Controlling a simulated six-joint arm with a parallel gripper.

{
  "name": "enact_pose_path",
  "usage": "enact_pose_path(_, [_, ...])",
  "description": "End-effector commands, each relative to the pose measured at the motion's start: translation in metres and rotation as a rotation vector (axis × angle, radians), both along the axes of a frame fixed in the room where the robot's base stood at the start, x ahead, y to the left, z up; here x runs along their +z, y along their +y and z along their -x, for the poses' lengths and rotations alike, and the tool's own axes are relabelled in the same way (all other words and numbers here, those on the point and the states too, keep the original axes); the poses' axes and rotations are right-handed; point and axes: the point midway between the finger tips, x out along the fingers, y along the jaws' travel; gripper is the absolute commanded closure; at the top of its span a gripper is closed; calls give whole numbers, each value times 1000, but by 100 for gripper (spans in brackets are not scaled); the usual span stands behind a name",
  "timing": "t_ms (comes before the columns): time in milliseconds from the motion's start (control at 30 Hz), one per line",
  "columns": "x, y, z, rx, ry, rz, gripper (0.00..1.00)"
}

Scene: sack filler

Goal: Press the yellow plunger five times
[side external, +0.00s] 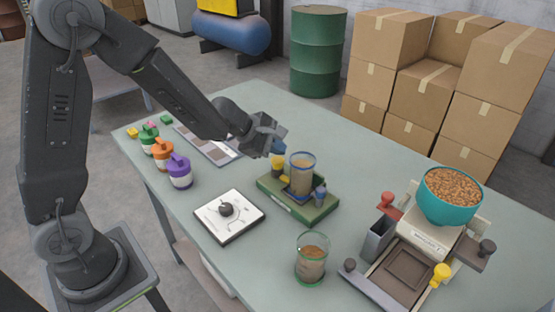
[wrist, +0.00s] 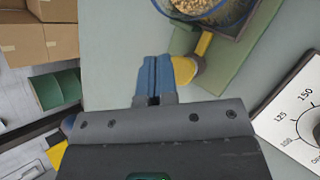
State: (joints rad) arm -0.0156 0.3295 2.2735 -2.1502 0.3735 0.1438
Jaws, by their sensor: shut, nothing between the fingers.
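The yellow plunger (side external: 278,162) stands at the back left of a green base (side external: 312,212), beside a clear blue-rimmed container of grain (side external: 301,175). My gripper (side external: 278,147), with blue fingers, is directly over the plunger's knob. In the wrist view the shut, empty fingers (wrist: 156,62) overlap the left side of the yellow knob (wrist: 188,70). Whether they touch it or hover just above, I cannot tell. A yellow bar (wrist: 204,42) runs from the knob toward the container. The plunger's lower part is mostly hidden.
A white plate with a dark dial (side external: 229,214) lies in front of the base. A glass of brown contents (side external: 311,262) and a machine with a teal grain bowl (side external: 452,205) and a yellow knob (side external: 440,270) stand to the right. Purple (side external: 179,171) and other lidded jars are left.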

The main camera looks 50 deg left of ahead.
Motion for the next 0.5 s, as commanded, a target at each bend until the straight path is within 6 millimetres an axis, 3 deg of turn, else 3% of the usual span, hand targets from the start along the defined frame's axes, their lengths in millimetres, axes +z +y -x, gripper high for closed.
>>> enact_pose_path(500, [-8,0,0,-1,1,0,100])
